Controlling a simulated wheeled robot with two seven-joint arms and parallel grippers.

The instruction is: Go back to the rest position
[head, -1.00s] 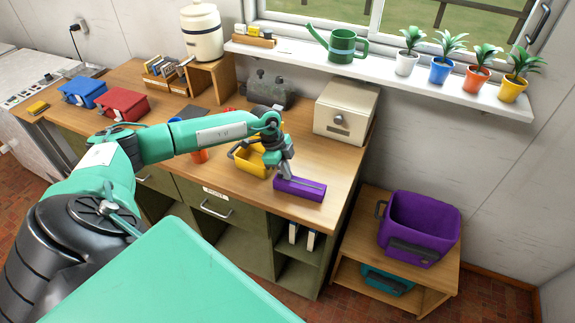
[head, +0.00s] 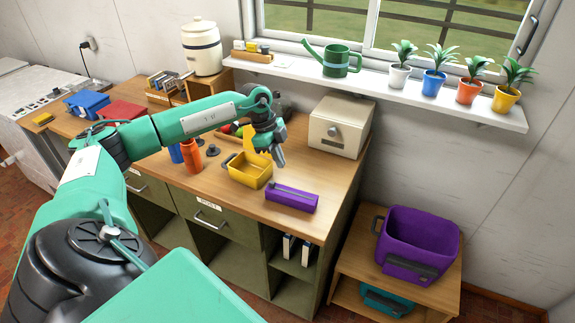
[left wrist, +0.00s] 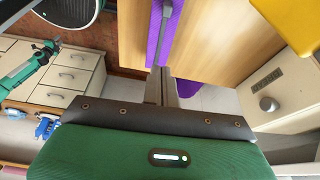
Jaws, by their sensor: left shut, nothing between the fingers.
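My left gripper (head: 277,160) hangs above the workbench in the head view, its fingers pointing down. It is shut and holds nothing. Its fingers also show in the left wrist view (left wrist: 160,82). A purple box (head: 291,198) lies on the bench near its front right corner, below and apart from the fingers. It also appears at the top of the left wrist view (left wrist: 168,25). A yellow bin (head: 247,176) stands on the bench left of the purple box, just below the gripper. My right gripper is out of view.
A cream box (head: 339,126) with a knob stands right of the gripper. A windowsill (head: 385,88) with a green watering can (head: 341,62) and several potted plants runs above. Orange bottles (head: 191,157) stand left of the bin. A purple tub (head: 417,242) sits on a lower shelf at right.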

